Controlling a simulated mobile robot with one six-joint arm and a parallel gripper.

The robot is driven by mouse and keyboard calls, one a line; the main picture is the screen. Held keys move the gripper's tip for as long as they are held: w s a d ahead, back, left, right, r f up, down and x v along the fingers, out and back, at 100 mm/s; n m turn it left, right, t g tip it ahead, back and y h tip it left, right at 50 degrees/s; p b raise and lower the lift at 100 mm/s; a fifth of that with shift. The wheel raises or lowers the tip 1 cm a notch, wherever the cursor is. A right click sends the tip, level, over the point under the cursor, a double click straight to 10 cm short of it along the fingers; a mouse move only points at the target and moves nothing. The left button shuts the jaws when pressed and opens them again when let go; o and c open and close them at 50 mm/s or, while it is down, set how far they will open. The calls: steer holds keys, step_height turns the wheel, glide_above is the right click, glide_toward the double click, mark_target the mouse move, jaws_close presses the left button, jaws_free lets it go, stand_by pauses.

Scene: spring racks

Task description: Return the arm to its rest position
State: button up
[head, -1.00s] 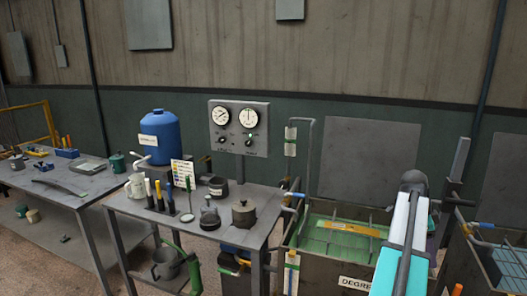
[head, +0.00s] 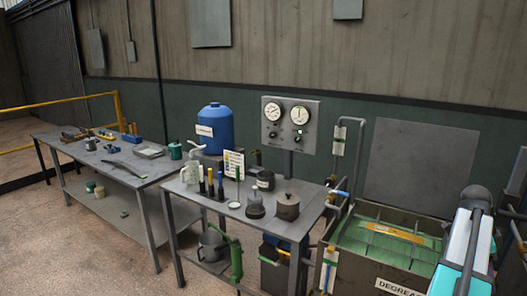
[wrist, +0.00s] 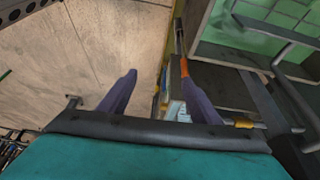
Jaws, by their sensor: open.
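My arm shows in the head view as white and teal links with a dark joint at the lower right, in front of the degreaser tank (head: 350,258). My gripper (wrist: 157,78) shows in the wrist view as two purple fingers standing apart, with nothing held between them. The head view does not clearly show the gripper. Beyond the fingers in the wrist view lie a pale, floor-like surface and the side of a tank or bench.
A longer bench (head: 75,150) with tools stands at left. Open floor lies at front left.

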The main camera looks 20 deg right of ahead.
steer(key=w+a+f+n+y, duration=0.1)
steer(key=w+a+f+n, duration=0.2)
steer(key=w+a+f, duration=0.75)
steer(key=w+a+f+n, duration=0.3)
steer(key=w+a+f, duration=0.4)
steer(key=a+f, duration=0.55)
steer(key=s+a+f+n+g+b, duration=0.15)
steer(key=a+f+n, duration=0.35)
steer(key=a+f, duration=1.05)
steer(key=s+a+f+n, duration=0.5)
steer(key=s+a, duration=0.1)
steer(key=a, duration=0.2)
steer(key=s+a+f+n+y, duration=0.1)
steer(key=s+a+f+n, duration=0.4)
steer(key=a, duration=0.3)
steer(key=s+a+f+n+y, duration=0.1)
steer(key=s+a+f+n, duration=0.4)
steer(key=a, duration=0.4)
steer(key=shift+s+n+g+b, duration=0.3)
steer(key=shift+s+n+g, duration=0.05)
steer(key=shift+s+n, duration=0.5)
steer(key=shift+r, duration=0.1)
